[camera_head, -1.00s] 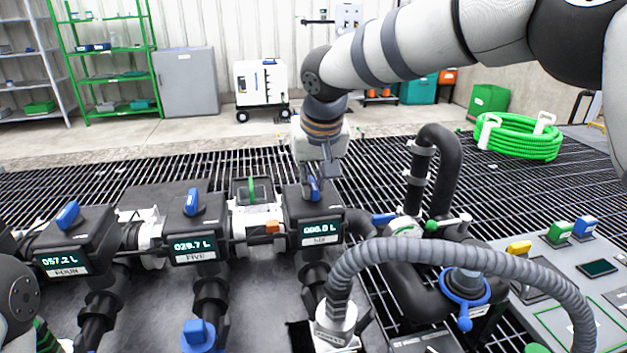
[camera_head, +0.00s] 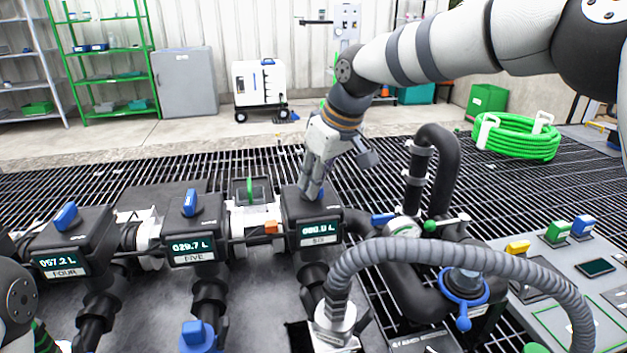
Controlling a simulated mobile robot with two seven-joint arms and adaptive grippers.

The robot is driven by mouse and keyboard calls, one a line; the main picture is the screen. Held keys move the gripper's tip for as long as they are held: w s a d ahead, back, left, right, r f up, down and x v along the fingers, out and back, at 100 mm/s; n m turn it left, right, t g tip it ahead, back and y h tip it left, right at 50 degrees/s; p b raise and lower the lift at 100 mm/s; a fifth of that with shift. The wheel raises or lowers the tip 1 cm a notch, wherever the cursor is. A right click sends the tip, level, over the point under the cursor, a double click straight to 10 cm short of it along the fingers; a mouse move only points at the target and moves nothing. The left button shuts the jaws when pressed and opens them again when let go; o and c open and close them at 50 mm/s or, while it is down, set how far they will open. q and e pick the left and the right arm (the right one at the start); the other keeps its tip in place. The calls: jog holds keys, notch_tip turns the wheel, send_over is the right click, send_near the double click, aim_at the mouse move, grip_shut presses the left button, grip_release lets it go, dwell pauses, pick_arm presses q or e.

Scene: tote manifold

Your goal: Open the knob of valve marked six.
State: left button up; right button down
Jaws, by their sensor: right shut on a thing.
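The valve marked SIX (camera_head: 320,240) is a dark box with a lit litre display, at the right end of a row of valves. Its blue knob is on the top, mostly hidden behind the fingers of my right gripper (camera_head: 313,192). My right gripper is shut on the blue knob, tilted, with its wrist up and to the right. The valves marked FIVE (camera_head: 193,257) and FOUR (camera_head: 66,272) stand to the left, each with its blue knob on top. My left gripper is not in view; only a piece of my left arm shows at the left edge.
A thick grey hose (camera_head: 450,247) arches in front of valve SIX to the right. Black pipes with a gauge (camera_head: 404,228) stand close on its right. A control panel (camera_head: 560,300) with coloured buttons is at the far right. Open grating (camera_head: 120,178) lies behind the valves.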

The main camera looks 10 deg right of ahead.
jog(key=n, duration=0.1)
jog(key=n+g+b, duration=0.1)
jog(key=shift+w+d+f+n+y, duration=0.15)
jog(key=shift+f+n+y, duration=0.2)
jog(key=shift+n+y, duration=0.05)
jog(key=n+g+b, duration=0.1)
jog(key=n, duration=0.2)
jog(key=shift+w+d+n+y+b, duration=0.1)
jog(key=shift+w+n+y+b, duration=0.05)
jog(key=shift+n+y+b, duration=0.2)
jog(key=n+g+b, duration=0.1)
jog(key=n, duration=0.2)
jog(key=shift+w+y, duration=0.1)
jog(key=shift+y, duration=0.15)
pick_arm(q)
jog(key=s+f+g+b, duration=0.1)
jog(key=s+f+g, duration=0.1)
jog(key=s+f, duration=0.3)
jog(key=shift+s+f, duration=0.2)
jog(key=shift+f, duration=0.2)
pick_arm(e)
jog(key=shift+r+n+g, duration=0.15)
jog(key=shift+n+g, duration=0.35)
jog(key=shift+n, duration=0.35)
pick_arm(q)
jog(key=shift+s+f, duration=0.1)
pick_arm(e)
jog(key=shift+n, duration=0.3)
